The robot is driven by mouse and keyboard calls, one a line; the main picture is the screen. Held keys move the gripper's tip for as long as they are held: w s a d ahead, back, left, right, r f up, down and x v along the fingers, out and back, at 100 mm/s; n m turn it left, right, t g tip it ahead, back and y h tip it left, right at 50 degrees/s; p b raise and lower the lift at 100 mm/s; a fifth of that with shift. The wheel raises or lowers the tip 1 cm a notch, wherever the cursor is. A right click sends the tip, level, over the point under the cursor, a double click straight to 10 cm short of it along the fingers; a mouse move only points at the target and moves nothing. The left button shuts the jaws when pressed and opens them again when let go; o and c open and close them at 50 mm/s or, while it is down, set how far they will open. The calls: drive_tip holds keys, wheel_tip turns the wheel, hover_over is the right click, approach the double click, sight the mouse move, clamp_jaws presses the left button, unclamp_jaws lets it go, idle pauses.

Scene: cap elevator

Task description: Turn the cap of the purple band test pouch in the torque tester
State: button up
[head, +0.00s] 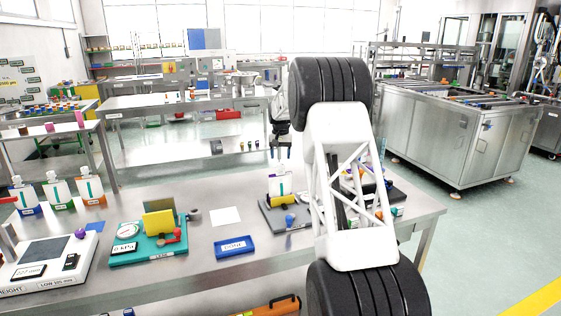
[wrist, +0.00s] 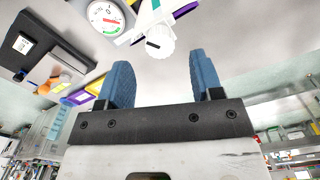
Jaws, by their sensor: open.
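In the wrist view, a white ribbed cap (wrist: 160,48) with a black mark sits on a white pouch (wrist: 142,30) with a teal stripe and a purple band edge (wrist: 186,8). My gripper (wrist: 160,62) is open, with its blue fingers apart and the cap seen between and beyond their tips; no contact shows. In the head view my gripper (head: 281,153) hangs above a striped pouch (head: 278,185) standing in a grey fixture (head: 270,217) with a yellow clamp. A round dial (wrist: 104,16) shows beside the pouch.
Another station with a purple knob is partly hidden behind my arm. A teal gauge device (head: 150,255), a blue tray (head: 235,247), a scale (head: 45,262) and several capped pouches (head: 57,192) stand to the left. Bare steel table lies between them.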

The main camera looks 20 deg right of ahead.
sight(280, 163)
drive_tip(key=shift+r, duration=1.8)
drive_tip(key=shift+s+a+r, duration=0.2)
drive_tip(key=shift+s+r, duration=0.15)
drive_tip(key=s+a+r+n, duration=0.1)
drive_tip(key=s+a+r, duration=0.35)
drive_tip(key=s, duration=0.65)
drive_tip(key=s+a+r+t, duration=0.1)
drive_tip(key=s+a+r, duration=0.35)
drive_tip(key=s, duration=0.65)
drive_tip(key=s+a+r+n, duration=0.1)
drive_tip(key=s+a+r, duration=0.35)
drive_tip(key=s, duration=0.65)
drive_tip(key=s+a+f, duration=0.2)
drive_tip(key=s+f, duration=0.1)
drive_tip(key=s, duration=1)
drive_tip(key=s+a+f+n+t, duration=0.1)
drive_tip(key=s+f, duration=0.3)
drive_tip(key=s, duration=0.9)
drive_tip(key=s+a+f+n, duration=0.1)
drive_tip(key=s+a+f, duration=0.2)
drive_tip(key=s, duration=1)
drive_tip(key=shift+s+a+f+t, duration=0.15)
drive_tip(key=shift+s+a+t, duration=0.15)
drive_tip(key=shift+s+a, duration=0.1)
